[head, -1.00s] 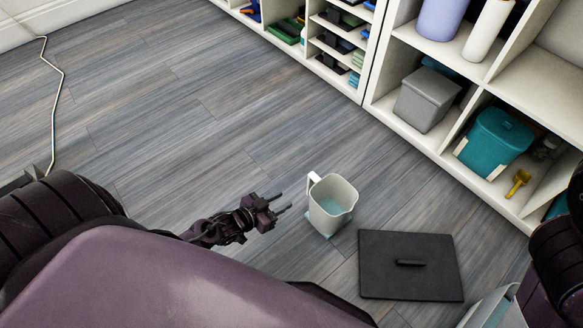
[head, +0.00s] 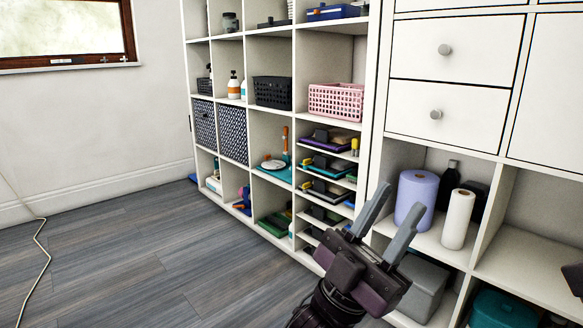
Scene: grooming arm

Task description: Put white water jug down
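My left gripper (head: 388,228) is raised in the lower middle of the head view, in front of the shelving. Its two grey fingers stand apart with nothing between them, so it is open and empty. The white water jug is not in view now. My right gripper is not clearly in view; only a small dark part shows at the right edge.
White shelving (head: 376,110) fills the middle and right, holding a pink basket (head: 336,102), a purple roll (head: 413,199), a white roll (head: 457,219) and a grey box (head: 424,290). Wooden floor (head: 120,275) at the left is clear except for a cable (head: 40,262).

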